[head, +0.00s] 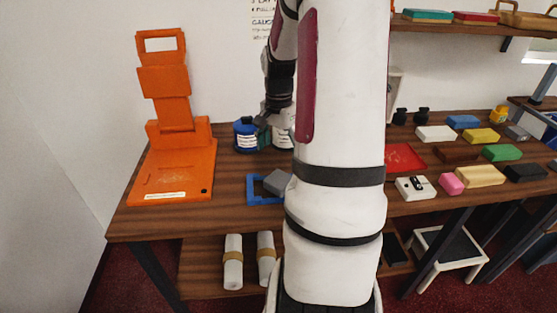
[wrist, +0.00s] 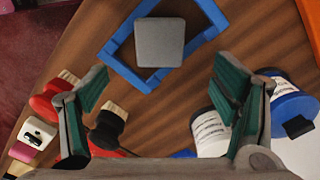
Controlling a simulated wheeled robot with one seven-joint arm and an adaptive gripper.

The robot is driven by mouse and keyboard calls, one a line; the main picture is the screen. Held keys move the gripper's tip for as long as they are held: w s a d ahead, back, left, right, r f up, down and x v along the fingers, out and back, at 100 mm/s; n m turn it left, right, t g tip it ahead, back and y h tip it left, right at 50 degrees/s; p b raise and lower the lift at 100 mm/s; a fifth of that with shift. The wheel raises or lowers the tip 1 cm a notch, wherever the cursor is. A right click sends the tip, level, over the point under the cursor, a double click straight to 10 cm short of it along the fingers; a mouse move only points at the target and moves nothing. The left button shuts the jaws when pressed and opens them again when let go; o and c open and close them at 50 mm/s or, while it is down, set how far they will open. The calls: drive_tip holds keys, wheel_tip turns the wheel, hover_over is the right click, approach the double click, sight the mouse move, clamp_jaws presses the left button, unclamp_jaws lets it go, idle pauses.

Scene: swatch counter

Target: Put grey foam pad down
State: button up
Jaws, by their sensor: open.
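The grey foam pad (wrist: 160,42) lies at the blue square frame (wrist: 122,67) on the wooden counter. In the wrist view it covers part of the frame's opening, and one corner overlaps a frame bar. I cannot tell whether it lies flat. In the head view the pad (head: 276,183) shows at the right part of the frame (head: 251,190), beside my arm, which hides what is behind it. My gripper (wrist: 158,95) is open and empty, its green-padded fingers wide apart and clear of the pad. In the head view my gripper (head: 265,130) is small and partly hidden near the jars.
A blue jar (head: 246,135) and a white-labelled can (wrist: 208,132) stand close to my fingers. An orange stand (head: 172,175) is at the left. Several coloured blocks, including a green one (head: 502,153), and a red tray (head: 404,157) are at the right.

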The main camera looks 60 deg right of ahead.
drive_tip(key=w+a+r+n+t+h, duration=0.1)
drive_tip(key=a+r+n, duration=0.3)
drive_tip(key=a+r, duration=0.3)
drive_tip(key=w+a+r+n+h, duration=0.1)
drive_tip(key=a+r+n, duration=0.35)
drive_tip(key=a, duration=0.55)
drive_tip(key=s+a+r+n+t+y, duration=0.1)
drive_tip(key=s+a+r+n, duration=0.1)
drive_tip(key=s+a+n, duration=0.3)
drive_tip(key=s+a+r+n+t+y, duration=0.1)
drive_tip(key=s+a+n, duration=0.4)
drive_tip(key=a, duration=0.7)
drive_tip(key=shift+s+a+r+t, duration=0.15)
drive_tip(key=shift+s+r+t, duration=0.45)
drive_tip(key=shift+r, duration=0.4)
drive_tip(key=shift+w, duration=0.1)
